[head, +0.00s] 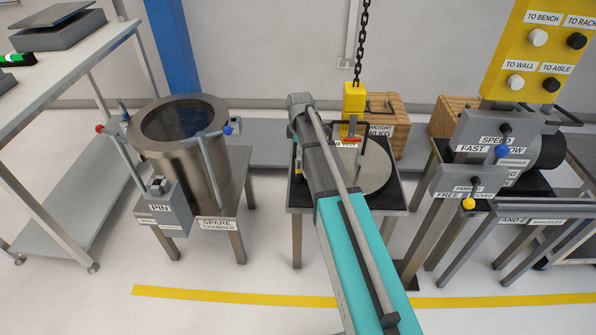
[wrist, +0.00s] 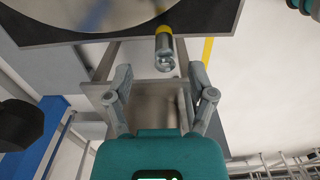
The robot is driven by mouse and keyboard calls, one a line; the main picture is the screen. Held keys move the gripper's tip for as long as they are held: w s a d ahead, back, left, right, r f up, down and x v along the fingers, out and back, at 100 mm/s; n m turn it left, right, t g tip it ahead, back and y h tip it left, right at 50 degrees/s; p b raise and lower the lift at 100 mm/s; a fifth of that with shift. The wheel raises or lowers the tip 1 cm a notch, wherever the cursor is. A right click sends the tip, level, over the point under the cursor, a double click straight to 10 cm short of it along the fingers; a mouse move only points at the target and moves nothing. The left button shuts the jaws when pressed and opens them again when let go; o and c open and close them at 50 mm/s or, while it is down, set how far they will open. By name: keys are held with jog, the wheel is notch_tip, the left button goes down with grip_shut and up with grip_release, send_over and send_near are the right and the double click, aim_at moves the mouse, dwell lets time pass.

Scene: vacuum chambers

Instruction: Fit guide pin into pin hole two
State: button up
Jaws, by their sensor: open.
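In the wrist view, a short metal cylinder with a yellow band (wrist: 163,50), which looks like the guide pin, is at the edge of a dark stand top. My gripper (wrist: 160,80) is open and empty, with its fingers spread to either side below the cylinder in the picture. A gap shows between the fingers and the cylinder. In the head view my arm hides the gripper and part of the stand. A round metal plate (head: 376,172) lies on that stand. I cannot make out pin hole two in either view.
A steel spare chamber (head: 176,160) with a box labelled PIN (head: 160,208) stands at left. A yellow hoist block (head: 354,98) hangs on a chain above the plate. A wooden crate (head: 385,110) is behind it. A yellow control panel (head: 545,50) stands at right.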

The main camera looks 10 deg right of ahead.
aim_at(298, 162)
jog(key=shift+f, duration=0.2)
jog(key=f+b, duration=0.3)
jog(key=shift+s+a, duration=0.2)
jog(key=shift+a, duration=0.1)
jog(key=shift+f+b, duration=0.95)
jog(key=shift+b, duration=0.2)
grip_shut()
